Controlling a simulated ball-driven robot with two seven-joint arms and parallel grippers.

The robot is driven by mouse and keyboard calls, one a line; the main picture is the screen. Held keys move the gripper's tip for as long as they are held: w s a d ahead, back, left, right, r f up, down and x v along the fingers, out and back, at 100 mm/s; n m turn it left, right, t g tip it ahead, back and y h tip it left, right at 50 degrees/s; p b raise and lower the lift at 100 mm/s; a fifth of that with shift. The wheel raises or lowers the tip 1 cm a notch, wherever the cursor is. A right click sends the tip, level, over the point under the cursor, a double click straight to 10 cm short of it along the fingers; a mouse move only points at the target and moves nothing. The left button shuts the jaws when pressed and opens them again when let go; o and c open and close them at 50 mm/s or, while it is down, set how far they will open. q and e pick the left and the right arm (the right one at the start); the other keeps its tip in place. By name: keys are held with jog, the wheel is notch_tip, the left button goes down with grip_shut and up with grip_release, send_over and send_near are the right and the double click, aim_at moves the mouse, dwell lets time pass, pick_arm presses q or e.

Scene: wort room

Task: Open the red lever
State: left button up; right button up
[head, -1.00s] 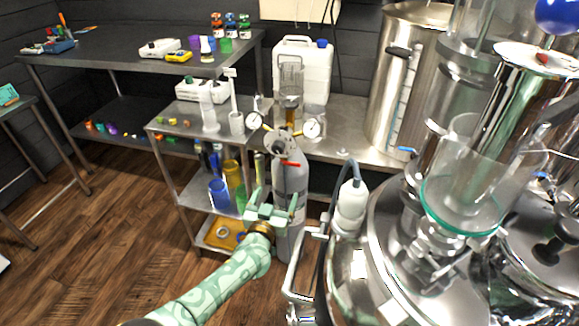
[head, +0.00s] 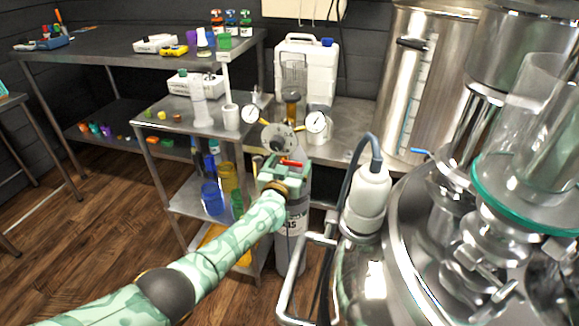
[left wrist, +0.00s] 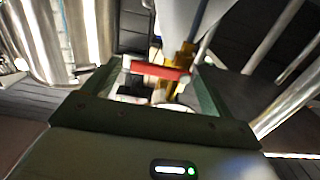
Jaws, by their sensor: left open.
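The red lever (head: 291,163) is a small red bar at the regulator on top of a grey gas cylinder (head: 297,215). In the left wrist view the red lever (left wrist: 160,71) lies crosswise between the two fingers, near their tips. My left gripper (head: 285,165) is at the lever, with its green fingers apart on either side of it. In the left wrist view the left gripper (left wrist: 160,75) is open. Whether a finger touches the lever I cannot tell. My right gripper is not in view.
Two round gauges (head: 316,122) flank the regulator just above the gripper. A shiny steel vessel (head: 415,250) with a pipe handle (head: 300,285) stands close on the right. A shelf cart (head: 180,115) with bottles and cups is on the left. The wooden floor at lower left is clear.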

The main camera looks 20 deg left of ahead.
pick_arm(q)
jog(key=c, duration=1)
jog(key=shift+f, duration=0.1)
jog(key=m, duration=0.2)
jog(key=f+m, duration=0.1)
jog(key=shift+d+m, duration=0.1)
jog(key=shift+m, duration=0.3)
jog(key=shift+s+a+f+m+b, duration=0.1)
jog(key=shift+a+f+m, duration=0.3)
jog(key=shift+m, duration=1.75)
jog(key=shift+w+a+f+m+b, duration=0.2)
jog(key=shift+f+m, duration=0.25)
jog(key=shift+m, duration=1.75)
jog(key=shift+s+a+f+m+b, duration=0.15)
jog(key=shift+a+f+m, duration=0.25)
jog(key=shift+m, duration=1.75)
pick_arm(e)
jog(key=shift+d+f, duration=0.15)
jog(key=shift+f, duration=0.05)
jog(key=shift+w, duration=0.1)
